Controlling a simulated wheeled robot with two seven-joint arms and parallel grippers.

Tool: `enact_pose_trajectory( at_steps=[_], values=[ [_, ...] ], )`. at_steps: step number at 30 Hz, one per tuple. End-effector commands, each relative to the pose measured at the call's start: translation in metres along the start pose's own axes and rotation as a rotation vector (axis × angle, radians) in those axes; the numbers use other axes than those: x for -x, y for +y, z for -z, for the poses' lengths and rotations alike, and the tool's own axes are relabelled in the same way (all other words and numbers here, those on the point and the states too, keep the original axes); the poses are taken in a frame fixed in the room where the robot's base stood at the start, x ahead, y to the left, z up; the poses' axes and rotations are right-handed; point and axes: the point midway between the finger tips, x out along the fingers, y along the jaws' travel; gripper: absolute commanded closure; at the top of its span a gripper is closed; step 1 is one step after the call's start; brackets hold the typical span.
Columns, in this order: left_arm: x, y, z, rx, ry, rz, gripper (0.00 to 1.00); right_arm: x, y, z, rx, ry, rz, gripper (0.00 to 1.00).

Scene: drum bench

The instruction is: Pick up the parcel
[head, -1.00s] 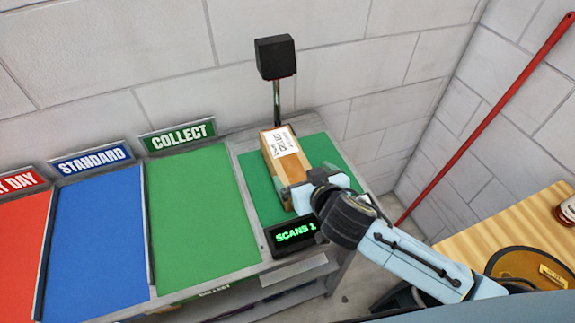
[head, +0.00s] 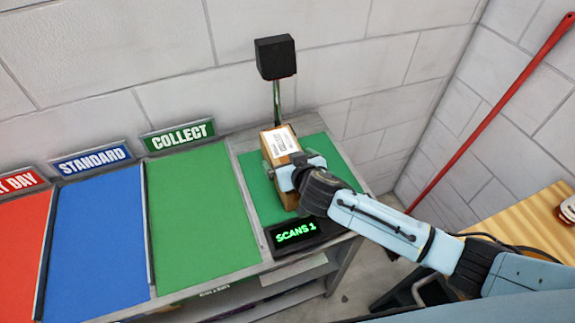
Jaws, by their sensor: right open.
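The parcel (head: 279,143) is a brown box with a white printed label on top. It lies on the green scanning mat (head: 318,146) at the right end of the bench. My right gripper (head: 289,166) is open over the near half of the parcel, with a finger at either side of it. I cannot tell whether the fingers touch the box. My left gripper is not in view.
A black scanner head (head: 276,57) on a thin post stands behind the parcel. A black display (head: 292,234) reading SCANS 1 sits in front. The green COLLECT lane (head: 200,212) and blue STANDARD lane (head: 97,235) to the left are empty. A red pole (head: 490,117) leans at right.

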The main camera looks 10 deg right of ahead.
Motion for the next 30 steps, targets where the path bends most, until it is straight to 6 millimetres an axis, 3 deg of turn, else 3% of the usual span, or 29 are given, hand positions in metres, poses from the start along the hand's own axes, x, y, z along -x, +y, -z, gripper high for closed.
enact_pose_trajectory(
  at_steps=[6, 24, 30],
  values=[
    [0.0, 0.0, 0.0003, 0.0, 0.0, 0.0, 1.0, -0.0003, -0.0002, 0.0002, 0.0, 0.001, 0.001, 0.0],
    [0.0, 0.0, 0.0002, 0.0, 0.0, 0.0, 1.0, 0.0, -0.0004, 0.0036, -0.001, 0.007, 0.002, 0.79],
    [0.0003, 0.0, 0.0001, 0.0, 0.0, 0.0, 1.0, 0.0006, -0.0003, 0.0047, -0.001, 0.008, 0.002, 0.8]
  ],
)
